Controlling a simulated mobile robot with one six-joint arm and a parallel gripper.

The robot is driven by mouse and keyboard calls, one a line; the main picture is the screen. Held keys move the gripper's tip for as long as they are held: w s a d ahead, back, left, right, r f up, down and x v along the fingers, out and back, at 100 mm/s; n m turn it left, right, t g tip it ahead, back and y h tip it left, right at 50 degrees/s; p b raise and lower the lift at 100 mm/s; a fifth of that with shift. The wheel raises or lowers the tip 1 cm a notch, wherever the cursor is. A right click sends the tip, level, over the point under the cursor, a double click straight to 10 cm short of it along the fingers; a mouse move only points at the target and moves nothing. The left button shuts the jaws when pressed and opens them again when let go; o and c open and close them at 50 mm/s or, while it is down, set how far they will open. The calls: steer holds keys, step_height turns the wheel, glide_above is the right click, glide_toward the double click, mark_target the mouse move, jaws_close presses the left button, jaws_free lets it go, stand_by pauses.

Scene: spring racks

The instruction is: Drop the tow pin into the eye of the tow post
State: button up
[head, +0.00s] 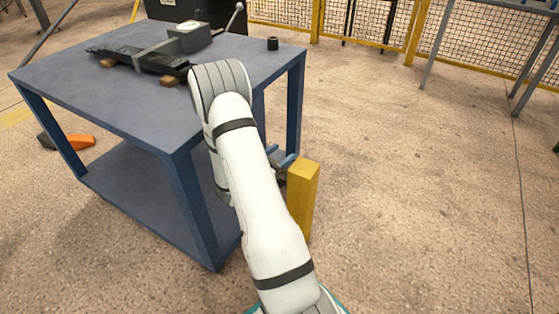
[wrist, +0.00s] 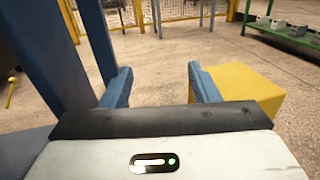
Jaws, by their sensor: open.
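A square yellow post (head: 303,200) stands on the floor beside the table's right front leg; it may be the tow post. In the wrist view the yellow post (wrist: 250,90) is just right of the right finger. Its eye cannot be made out. My gripper (head: 285,163) is low beside the post, partly hidden behind my arm. In the wrist view my gripper (wrist: 161,87) has its blue fingers wide apart with nothing between them. I cannot identify the tow pin; a small yellow stick with a rounded top (wrist: 12,91) shows at the far left.
A blue table (head: 130,110) stands left of my arm. It bears a leaf spring (head: 150,60) on wooden blocks and a small black cylinder (head: 273,43). An orange object (head: 80,141) lies on the floor at left. Floor at right is clear, before a yellow mesh fence (head: 360,25).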

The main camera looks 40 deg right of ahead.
steer(key=shift+r+p, duration=0.55)
steer(key=shift+r, duration=1.4)
steer(key=shift+s, duration=0.1)
